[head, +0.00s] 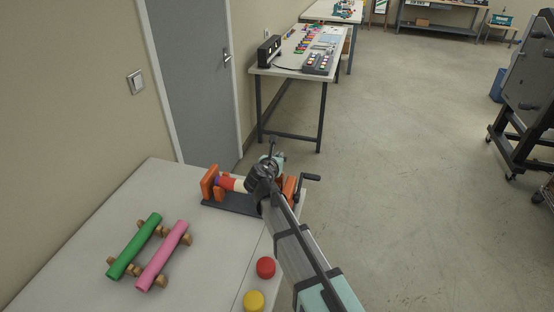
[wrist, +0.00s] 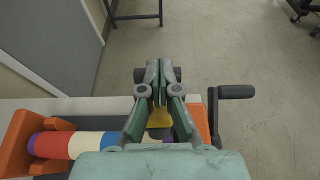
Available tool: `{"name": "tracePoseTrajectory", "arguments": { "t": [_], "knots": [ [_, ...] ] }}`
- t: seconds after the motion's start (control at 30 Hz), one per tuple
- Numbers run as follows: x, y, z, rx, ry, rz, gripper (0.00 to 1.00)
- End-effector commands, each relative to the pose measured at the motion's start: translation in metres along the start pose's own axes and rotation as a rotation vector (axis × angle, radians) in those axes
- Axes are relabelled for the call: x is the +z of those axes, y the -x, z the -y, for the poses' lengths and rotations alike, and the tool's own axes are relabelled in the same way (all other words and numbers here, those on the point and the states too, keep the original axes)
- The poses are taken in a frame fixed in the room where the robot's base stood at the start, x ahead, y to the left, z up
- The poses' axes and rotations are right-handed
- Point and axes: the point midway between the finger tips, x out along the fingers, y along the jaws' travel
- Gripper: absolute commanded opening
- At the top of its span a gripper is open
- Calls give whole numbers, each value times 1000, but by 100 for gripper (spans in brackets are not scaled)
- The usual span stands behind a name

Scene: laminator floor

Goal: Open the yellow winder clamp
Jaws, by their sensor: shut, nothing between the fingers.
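The winder's orange end stand (head: 208,184) and dark base (head: 228,203) sit at the far end of the near table, with a banded roll (head: 234,184) between the stands. In the wrist view the roll (wrist: 85,145) is at lower left. A yellow part (wrist: 160,118), apparently the clamp, shows between my finger links, mostly hidden by them. A dark bar (wrist: 178,74) shows on both sides of my fingertips. My gripper (wrist: 157,72) is shut, over the crank end of the winder; in the head view it (head: 272,160) hides the clamp. I cannot tell whether it touches the bar.
A black crank handle (wrist: 236,92) sticks out to the right of the winder. Green (head: 135,246) and pink (head: 162,256) rolls lie on wooden holders, with red (head: 265,267) and yellow (head: 253,300) round pieces on the near table.

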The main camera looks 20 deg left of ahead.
Motion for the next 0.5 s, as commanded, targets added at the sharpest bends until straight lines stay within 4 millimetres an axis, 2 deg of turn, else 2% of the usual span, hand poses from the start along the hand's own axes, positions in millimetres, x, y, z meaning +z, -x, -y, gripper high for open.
{"name": "tracePoseTrajectory", "arguments": {
  "t": [0.2,0.5],
  "knots": [
    [11,-18,0,-1,-1,-2,0],
    [15,-35,0,0,0,-2,0]
  ]
}}
